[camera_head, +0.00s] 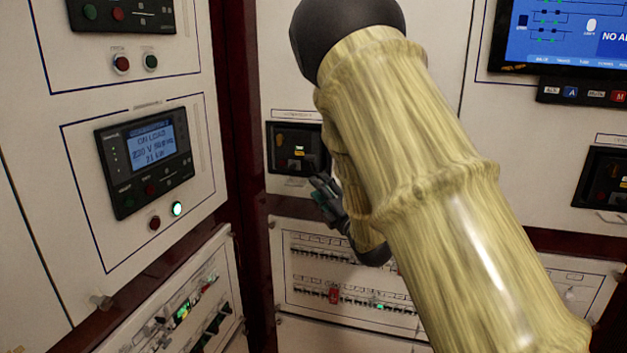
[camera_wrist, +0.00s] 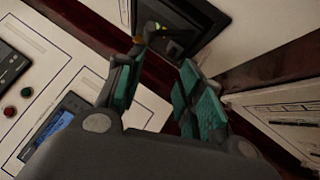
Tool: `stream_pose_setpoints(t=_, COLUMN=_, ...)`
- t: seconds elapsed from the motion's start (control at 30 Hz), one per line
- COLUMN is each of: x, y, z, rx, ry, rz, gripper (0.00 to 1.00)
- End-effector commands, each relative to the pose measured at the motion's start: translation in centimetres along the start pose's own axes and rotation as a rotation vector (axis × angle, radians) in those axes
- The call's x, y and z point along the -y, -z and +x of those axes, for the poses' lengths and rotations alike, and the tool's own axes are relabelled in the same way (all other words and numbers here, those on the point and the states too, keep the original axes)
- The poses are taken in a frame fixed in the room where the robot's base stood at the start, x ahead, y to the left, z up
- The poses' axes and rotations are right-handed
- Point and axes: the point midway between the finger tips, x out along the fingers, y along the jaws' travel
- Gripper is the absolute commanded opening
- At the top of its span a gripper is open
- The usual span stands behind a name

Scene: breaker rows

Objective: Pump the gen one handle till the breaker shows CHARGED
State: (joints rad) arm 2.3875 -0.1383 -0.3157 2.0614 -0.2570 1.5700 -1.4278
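A black breaker unit (camera_head: 284,152) is set in the pale panel left of my arm, partly hidden by it. Its label and any CHARGED flag are too small to read. In the wrist view the breaker's dark front (camera_wrist: 190,22) is beyond the fingertips. A small dark part with a yellowish spot (camera_wrist: 138,39) shows by the left fingertip; I cannot tell if it is the handle, or if it touches. My gripper (camera_head: 325,192) is just below and right of the breaker in the head view. In the wrist view my gripper (camera_wrist: 163,66) has its teal-padded fingers apart, with nothing seen between them.
A controller screen (camera_head: 153,145) reading ON LOAD is on the left panel, with a lit green lamp (camera_head: 177,208) below. Rows of small breakers (camera_head: 345,275) are lower down. A second black breaker unit (camera_head: 603,178) is at the right. Dark red frame posts (camera_head: 238,100) separate the panels.

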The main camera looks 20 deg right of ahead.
Motion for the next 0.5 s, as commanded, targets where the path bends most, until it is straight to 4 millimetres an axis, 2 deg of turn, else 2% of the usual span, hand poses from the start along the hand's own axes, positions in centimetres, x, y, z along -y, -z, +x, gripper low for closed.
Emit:
stream_pose_setpoints(t=0.1, x=0.0, y=0.0, z=-1.8, rx=0.000, ry=0.002, rz=0.000, gripper=0.37)
stream_pose_setpoints(t=0.2, x=0.0, y=0.0, z=-2.9, rx=0.000, ry=0.001, rz=0.000, gripper=0.37)
stream_pose_setpoints(t=0.5, x=0.0, y=0.0, z=-3.9, rx=0.000, ry=-0.001, rz=0.001, gripper=0.37)
